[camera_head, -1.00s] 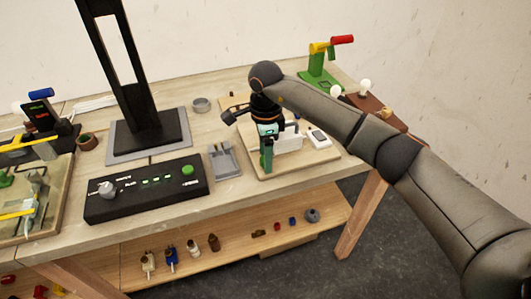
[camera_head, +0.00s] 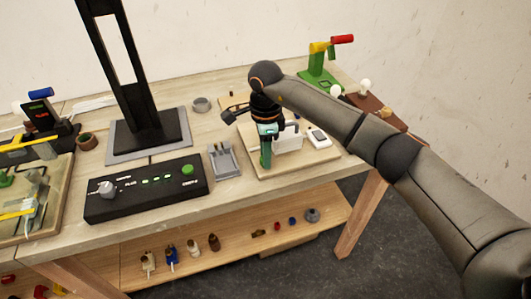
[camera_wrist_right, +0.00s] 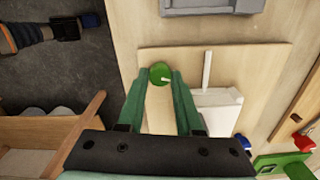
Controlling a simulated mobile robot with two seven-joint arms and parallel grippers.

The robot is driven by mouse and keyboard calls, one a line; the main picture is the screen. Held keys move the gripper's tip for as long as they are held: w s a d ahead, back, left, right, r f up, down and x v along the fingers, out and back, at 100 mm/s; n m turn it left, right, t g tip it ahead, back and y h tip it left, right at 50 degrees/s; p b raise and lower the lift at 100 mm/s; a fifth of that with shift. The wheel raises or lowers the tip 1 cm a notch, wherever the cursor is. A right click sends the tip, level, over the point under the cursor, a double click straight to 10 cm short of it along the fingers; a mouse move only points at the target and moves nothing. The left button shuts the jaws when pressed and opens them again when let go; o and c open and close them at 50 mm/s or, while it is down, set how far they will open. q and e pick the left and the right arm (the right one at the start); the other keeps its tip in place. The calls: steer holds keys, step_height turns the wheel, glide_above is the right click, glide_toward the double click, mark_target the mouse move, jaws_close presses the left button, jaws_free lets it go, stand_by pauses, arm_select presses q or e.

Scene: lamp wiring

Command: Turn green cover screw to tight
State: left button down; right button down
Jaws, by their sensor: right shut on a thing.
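A round green cover screw (camera_wrist_right: 159,73) with a pale mark on its top sits on the wooden board (camera_wrist_right: 240,55) in the right wrist view. My right gripper (camera_wrist_right: 160,80) is shut on the screw, with its teal fingers on either side of it. In the head view the right gripper (camera_head: 266,155) points down at the board and hides the screw. The white lamp part (camera_wrist_right: 220,110) lies beside the right finger. My left gripper (camera_wrist_right: 80,24) seems to show at the upper left of the right wrist view, off the table; its jaws are unclear.
A grey tray (camera_head: 233,168) and a black control box (camera_head: 150,192) stand left of the board. A white switch (camera_head: 319,138) is on the board's right side. A green stand (camera_head: 320,77) and bulbs (camera_head: 365,85) are behind. A shelf (camera_head: 200,276) runs below.

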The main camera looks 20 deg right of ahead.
steer(key=shift+m, duration=0.3)
steer(key=m, duration=2.1)
steer(key=shift+a+p, duration=0.1)
steer(key=shift+p, duration=0.2)
steer(key=shift+m, duration=0.3)
steer(key=c, duration=0.6)
jaws_free()
